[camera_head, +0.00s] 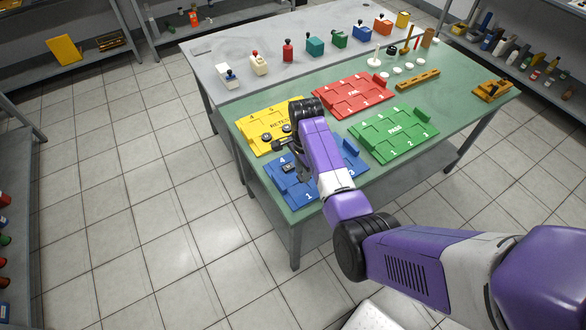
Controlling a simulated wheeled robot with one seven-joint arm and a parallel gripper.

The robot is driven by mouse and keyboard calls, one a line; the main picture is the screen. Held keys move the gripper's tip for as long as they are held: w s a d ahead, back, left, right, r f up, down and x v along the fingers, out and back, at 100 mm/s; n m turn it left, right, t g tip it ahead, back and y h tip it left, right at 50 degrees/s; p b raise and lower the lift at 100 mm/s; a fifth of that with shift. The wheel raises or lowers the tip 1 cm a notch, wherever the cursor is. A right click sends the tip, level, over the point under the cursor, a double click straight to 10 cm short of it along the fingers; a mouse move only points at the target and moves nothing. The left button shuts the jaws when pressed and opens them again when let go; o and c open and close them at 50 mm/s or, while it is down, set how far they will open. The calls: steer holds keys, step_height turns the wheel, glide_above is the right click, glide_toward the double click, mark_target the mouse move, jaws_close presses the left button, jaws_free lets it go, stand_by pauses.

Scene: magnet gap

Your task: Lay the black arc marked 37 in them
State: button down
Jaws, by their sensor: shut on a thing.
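My gripper (298,171) points down over the blue tray (312,193), partly hidden behind my own purple wrist. It is shut on a small dark piece (289,167) at the tray's upper left part, close to the number 4. The piece is too small to read a 37 or to make out its exact shape, and I cannot tell if it touches the tray. Two dark round pieces, one at the left (267,138) and one at the right (287,128), sit on the yellow tray (256,118) marked RETEST.
A red tray (353,99) marked FAIL and a green tray (394,136) marked PASS lie beyond and to the right. Small coloured blocks (314,46) line the back grey table.

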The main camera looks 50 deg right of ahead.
steer(key=shift+w+a, duration=0.1)
steer(key=shift+a, duration=0.05)
steer(key=shift+a, duration=0.15)
steer(key=shift+f+b, duration=1.9)
steer(key=shift+f, duration=0.9)
steer(key=shift+f, duration=0.15)
steer(key=c, duration=1.1)
jaws_free()
steer(key=c, duration=0.5)
steer(key=shift+o, duration=0.2)
